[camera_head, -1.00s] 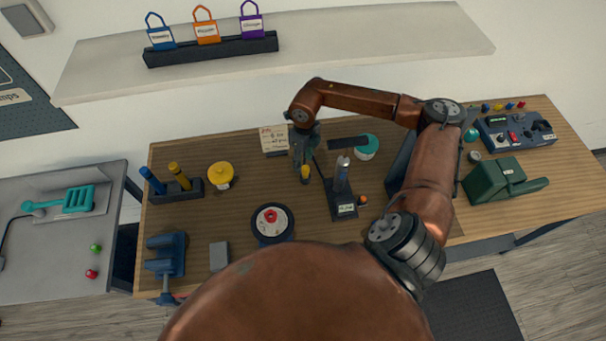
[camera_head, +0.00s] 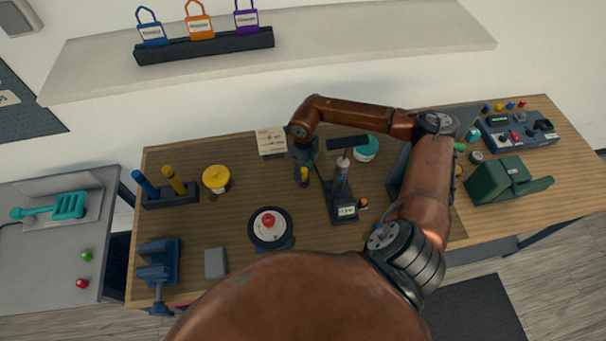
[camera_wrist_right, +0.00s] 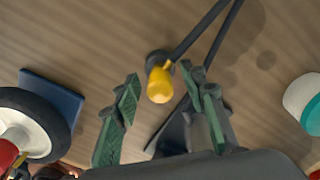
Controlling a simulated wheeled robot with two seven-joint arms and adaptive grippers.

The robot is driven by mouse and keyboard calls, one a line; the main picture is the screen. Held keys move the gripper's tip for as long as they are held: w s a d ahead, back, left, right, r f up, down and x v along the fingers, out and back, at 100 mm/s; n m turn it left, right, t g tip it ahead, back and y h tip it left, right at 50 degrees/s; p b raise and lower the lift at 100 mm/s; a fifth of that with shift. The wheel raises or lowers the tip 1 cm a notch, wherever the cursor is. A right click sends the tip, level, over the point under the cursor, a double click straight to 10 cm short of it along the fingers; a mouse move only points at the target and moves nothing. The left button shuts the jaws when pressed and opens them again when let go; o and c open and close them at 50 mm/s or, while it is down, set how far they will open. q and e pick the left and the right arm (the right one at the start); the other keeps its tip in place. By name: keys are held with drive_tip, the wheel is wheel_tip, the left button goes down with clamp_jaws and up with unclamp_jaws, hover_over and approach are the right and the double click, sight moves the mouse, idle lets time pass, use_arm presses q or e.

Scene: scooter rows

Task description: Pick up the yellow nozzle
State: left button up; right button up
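The small yellow nozzle (camera_head: 304,174) stands near the middle of the wooden bench, just below my right gripper in the head view. In the right wrist view the yellow nozzle (camera_wrist_right: 160,85) has a dark collar behind it, with dark rods or hoses running up from there. My right gripper (camera_wrist_right: 160,76) is open, its green fingers on either side of the nozzle in that view, with visible gaps. I cannot tell how far the tips are above it. The right gripper (camera_head: 302,156) is partly hidden by its own wrist in the head view. My left gripper is not in view.
A dark stand with a display (camera_head: 346,211) is close right of the nozzle. A black-rimmed wheel (camera_head: 270,228) lies at lower left. A teal-and-white container (camera_head: 366,148) stands to the right. A yellow-topped knob (camera_head: 216,178) and a rack (camera_head: 170,195) are left.

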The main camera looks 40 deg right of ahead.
clamp_jaws()
drive_tip(key=shift+r, duration=0.1)
idle(0.4)
